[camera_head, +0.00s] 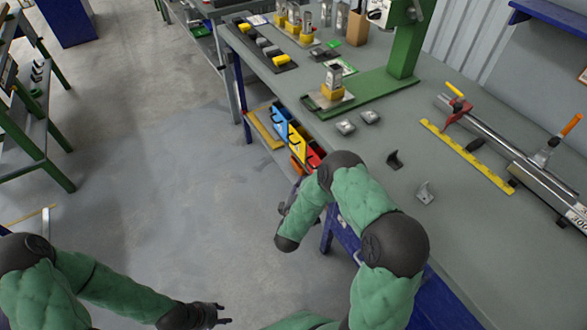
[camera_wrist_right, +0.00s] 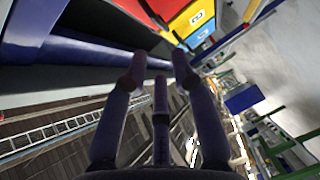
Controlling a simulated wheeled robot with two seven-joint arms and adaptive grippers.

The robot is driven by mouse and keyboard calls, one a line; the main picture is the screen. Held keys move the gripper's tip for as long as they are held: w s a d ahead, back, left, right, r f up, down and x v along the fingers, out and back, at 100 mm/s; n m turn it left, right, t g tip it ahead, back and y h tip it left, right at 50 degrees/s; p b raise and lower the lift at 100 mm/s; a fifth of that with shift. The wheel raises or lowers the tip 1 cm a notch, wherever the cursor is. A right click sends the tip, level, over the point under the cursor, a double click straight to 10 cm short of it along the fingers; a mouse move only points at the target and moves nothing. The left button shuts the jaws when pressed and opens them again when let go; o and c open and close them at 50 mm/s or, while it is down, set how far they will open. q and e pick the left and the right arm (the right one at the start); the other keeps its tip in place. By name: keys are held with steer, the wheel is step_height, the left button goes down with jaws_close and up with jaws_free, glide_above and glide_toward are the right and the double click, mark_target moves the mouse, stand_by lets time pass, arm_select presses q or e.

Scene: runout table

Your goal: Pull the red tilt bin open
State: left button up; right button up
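The red tilt bin (camera_head: 315,155) is the nearest in a row of coloured bins under the edge of the workbench, partly hidden by my right arm. In the right wrist view the red bin (camera_wrist_right: 141,9) shows at the top edge, cut off by the frame. I cannot tell how far it is tilted. My right gripper (camera_head: 288,197) is just in front of and below the red bin, apart from it. In the right wrist view its fingers (camera_wrist_right: 159,72) are spread with nothing between them. My left gripper (camera_head: 222,313) is low over the floor, far from the bins, with its fingers apart and empty.
A yellow bin (camera_wrist_right: 190,17) and a blue bin (camera_head: 278,119) stand beside the red one. The workbench (camera_head: 455,225) overhangs the bins and carries brackets, a yellow ruler (camera_head: 467,157) and a green press stand (camera_head: 405,45). The floor (camera_head: 165,170) left of the bins is clear.

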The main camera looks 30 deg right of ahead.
mark_target(310, 165)
steer(key=b+x, duration=0.3)
steer(key=x, duration=0.6)
steer(key=shift+d+f, duration=0.1)
steer(key=shift+f, duration=0.05)
steer(key=shift+w+d+b, duration=0.4)
steer(key=shift+w+d, duration=0.05)
steer(key=shift+w, duration=0.1)
jaws_close()
